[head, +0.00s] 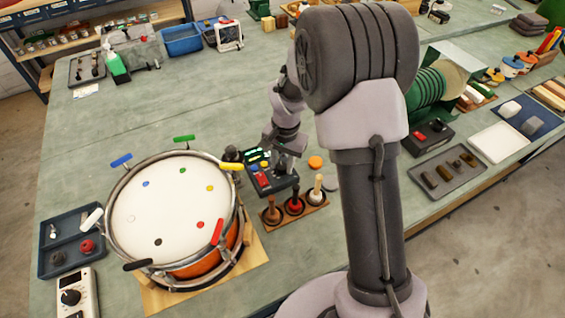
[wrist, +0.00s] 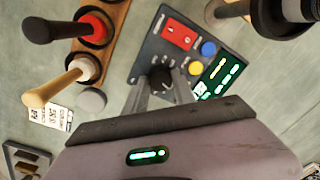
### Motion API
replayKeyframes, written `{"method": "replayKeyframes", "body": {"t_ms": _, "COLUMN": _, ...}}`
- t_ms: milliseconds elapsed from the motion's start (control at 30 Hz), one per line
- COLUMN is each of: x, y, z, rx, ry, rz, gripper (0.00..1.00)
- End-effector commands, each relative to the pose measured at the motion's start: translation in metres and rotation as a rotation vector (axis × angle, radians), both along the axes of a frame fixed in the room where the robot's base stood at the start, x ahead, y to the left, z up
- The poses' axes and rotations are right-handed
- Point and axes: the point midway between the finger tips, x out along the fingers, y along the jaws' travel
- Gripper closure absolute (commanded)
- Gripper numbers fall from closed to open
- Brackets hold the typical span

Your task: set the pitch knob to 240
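The dark control box (wrist: 150,45) has a red switch panel (wrist: 180,34), a blue button (wrist: 208,48), a yellow button (wrist: 196,68) and a lit green display (wrist: 217,75). The display digits are too small and tilted to read. The black knob (wrist: 161,79) with a pale pointer mark sits at the box's near edge in the wrist view. My gripper (wrist: 162,82) has one finger on each side of this knob. Whether the fingers touch it cannot be told. In the head view my gripper (head: 286,160) is over the box (head: 262,186) and hides the knob.
A wooden rack (head: 270,222) with several upright handled tools stands close in front of the box. The drum (head: 165,215) is to the left. An orange disc (head: 315,162) and a grey disc (head: 331,184) lie to the right. A dark cylindrical thing (head: 232,155) stands beside the box.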

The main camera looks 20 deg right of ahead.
Motion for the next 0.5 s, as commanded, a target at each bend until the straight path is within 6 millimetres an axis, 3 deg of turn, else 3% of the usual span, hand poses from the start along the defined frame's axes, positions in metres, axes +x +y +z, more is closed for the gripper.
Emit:
{"method": "replayKeyframes", "body": {"t_ms": 33, "x": 0.0000, "y": 0.0000, "z": 0.0001, "rx": 0.000, "ry": 0.000, "rz": 0.000, "gripper": 0.86}}
{"method": "replayKeyframes", "body": {"t_ms": 100, "x": 0.0000, "y": 0.0000, "z": 0.0001, "rx": 0.000, "ry": 0.000, "rz": 0.000, "gripper": 1.00}}
{"method": "replayKeyframes", "body": {"t_ms": 500, "x": 0.0005, "y": -0.0001, "z": 0.0015, "rx": 0.001, "ry": 0.000, "rz": 0.083, "gripper": 1.00}}
